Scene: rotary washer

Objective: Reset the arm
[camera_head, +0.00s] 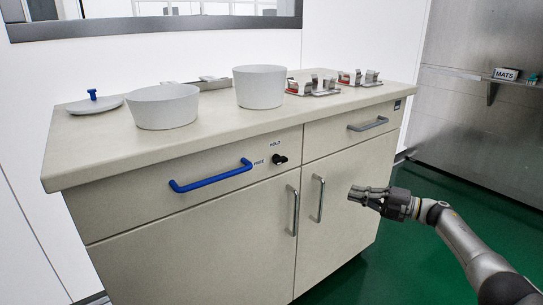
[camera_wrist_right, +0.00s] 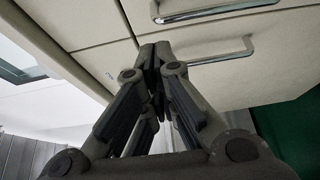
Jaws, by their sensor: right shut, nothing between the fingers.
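My right gripper (camera_head: 366,194) is in front of the right cabinet door of the counter (camera_head: 230,192) in the head view. Its arm comes in from the lower right. In the right wrist view the fingers of the right gripper (camera_wrist_right: 158,58) meet at their tips, shut and empty. Behind them are the cabinet front and two metal handles. The gripper appears apart from the handles. My left gripper is not in view.
The counter carries two white tubs (camera_head: 166,106) (camera_head: 260,87), a lid with a blue knob (camera_head: 95,103) and metal racks (camera_head: 313,85). A blue drawer handle (camera_head: 210,178) and metal door handles (camera_head: 318,199) stick out. Green floor (camera_head: 440,186) is clear at right.

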